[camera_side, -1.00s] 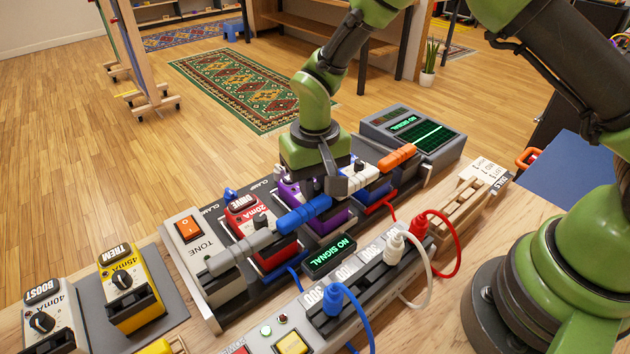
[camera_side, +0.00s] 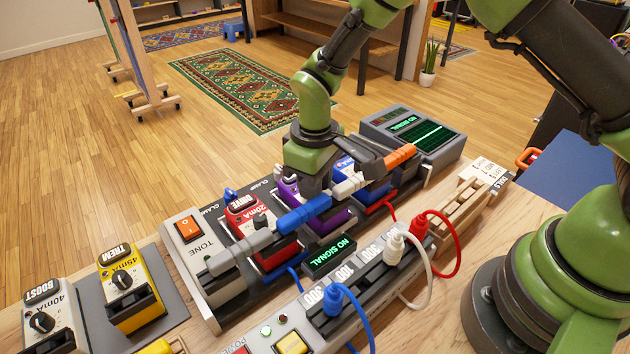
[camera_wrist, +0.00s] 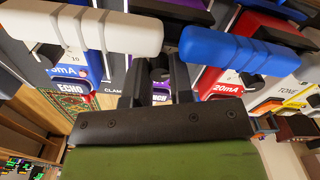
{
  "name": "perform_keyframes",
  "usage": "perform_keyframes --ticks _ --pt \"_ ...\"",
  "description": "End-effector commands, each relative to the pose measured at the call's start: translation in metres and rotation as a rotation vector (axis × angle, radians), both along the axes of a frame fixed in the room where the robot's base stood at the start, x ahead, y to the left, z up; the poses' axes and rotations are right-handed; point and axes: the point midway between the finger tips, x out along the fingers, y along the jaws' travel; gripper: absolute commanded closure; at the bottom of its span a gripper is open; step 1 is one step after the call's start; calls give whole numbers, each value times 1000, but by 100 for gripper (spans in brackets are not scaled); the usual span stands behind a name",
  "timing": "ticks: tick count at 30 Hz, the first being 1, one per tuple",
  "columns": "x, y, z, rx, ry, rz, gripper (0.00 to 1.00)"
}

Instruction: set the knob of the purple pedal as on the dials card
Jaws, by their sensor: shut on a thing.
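The purple pedal (camera_side: 333,222) sits on the grey board between the red and the blue-and-white pedals, partly hidden under my gripper. In the wrist view its purple face (camera_wrist: 160,97) shows in part below its dark knob (camera_wrist: 160,72). My gripper (camera_wrist: 158,80) points down over this pedal, its two dark fingers shut on the knob from both sides. The knob's pointer cannot be made out. In the side view my gripper (camera_side: 318,192) hides the knob. The dials card (camera_side: 486,171) stands at the right end of the bench; its markings are too small to read.
Blue (camera_side: 304,214), white (camera_side: 350,185), orange (camera_side: 397,157) and grey (camera_side: 240,250) clamp bars lie close around my gripper. The red DRIVE pedal (camera_side: 243,206) is to its left. A screen (camera_side: 328,257) reads NO SIGNAL. Plugs and cables are in front.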

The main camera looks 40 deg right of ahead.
Motion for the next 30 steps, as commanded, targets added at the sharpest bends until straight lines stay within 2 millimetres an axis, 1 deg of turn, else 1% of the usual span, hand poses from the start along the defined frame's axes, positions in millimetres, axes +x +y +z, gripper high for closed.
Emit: perform_keyframes --ticks 14,15,16,17,25,28,30 --pt "0 0 0 1 -2 19 100" --pt "0 0 0 1 -2 19 76" --pt "0 0 0 1 -2 19 70" --pt "0 0 0 1 -2 18 67" --pt "0 0 1 0 -1 18 67" --pt "1 0 9 0 -4 19 67" --pt "1 0 21 1 -6 19 67"
